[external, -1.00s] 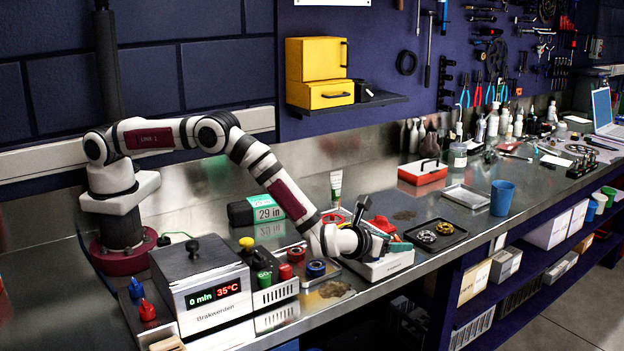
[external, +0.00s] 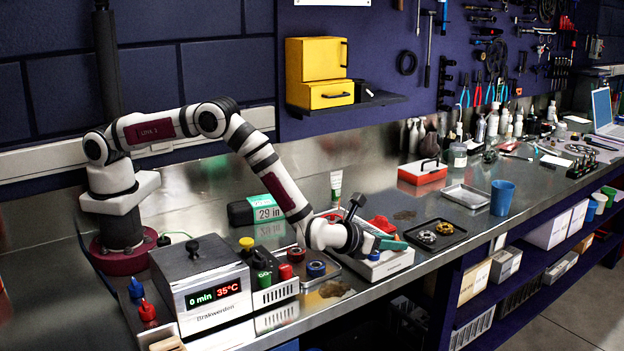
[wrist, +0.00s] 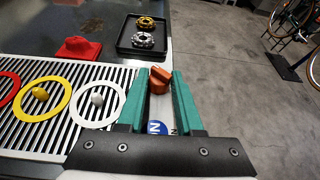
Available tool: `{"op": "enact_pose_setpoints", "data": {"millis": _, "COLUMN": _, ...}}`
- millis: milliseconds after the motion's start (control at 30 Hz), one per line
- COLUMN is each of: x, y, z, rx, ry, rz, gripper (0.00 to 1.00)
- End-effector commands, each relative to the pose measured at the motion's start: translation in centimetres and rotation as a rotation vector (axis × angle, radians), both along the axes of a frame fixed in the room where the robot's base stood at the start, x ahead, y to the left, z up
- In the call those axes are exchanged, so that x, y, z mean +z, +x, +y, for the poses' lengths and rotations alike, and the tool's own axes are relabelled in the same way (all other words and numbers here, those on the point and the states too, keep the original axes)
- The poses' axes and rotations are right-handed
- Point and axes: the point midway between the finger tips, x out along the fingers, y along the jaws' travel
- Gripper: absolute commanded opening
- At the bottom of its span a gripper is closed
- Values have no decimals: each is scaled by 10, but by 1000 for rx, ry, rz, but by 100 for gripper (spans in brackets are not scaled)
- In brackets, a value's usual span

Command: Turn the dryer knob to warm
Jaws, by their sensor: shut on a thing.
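The dryer (external: 388,267) is a low white box at the front edge of the bench in the external view. Its slatted grille (wrist: 62,142) shows in the wrist view. An orange knob (wrist: 159,82) is between the tips of my gripper (wrist: 159,84), whose teal fingers are shut on it. Below the knob, a blue round mark with a white letter (wrist: 156,128) shows between the fingers. The rest of the panel is hidden by the gripper. In the external view my gripper (external: 390,244) is over the dryer, and the knob is hidden there.
Yellow (wrist: 43,100) and white rings (wrist: 97,103) lie on the grille. A red object (wrist: 79,49) and a black tray (wrist: 143,38) with round metal parts are beyond the dryer. A grey box with a display (external: 205,285) stands left. Open floor lies right of the bench edge.

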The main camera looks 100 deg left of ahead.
Motion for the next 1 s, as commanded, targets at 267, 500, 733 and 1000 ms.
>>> {"op": "enact_pose_setpoints", "data": {"millis": 267, "x": 0, "y": -3, "z": 7, "rx": -221, "ry": -2, "rz": 0, "gripper": 0}}
{"op": "enact_pose_setpoints", "data": {"millis": 500, "x": 0, "y": -4, "z": 10, "rx": -395, "ry": -4, "rz": -1, "gripper": 0}}
{"op": "enact_pose_setpoints", "data": {"millis": 733, "x": 0, "y": -4, "z": 10, "rx": -511, "ry": -1, "rz": -1, "gripper": 0}}
{"op": "enact_pose_setpoints", "data": {"millis": 1000, "x": 0, "y": -3, "z": 10, "rx": -571, "ry": 1, "rz": -3, "gripper": 0}}
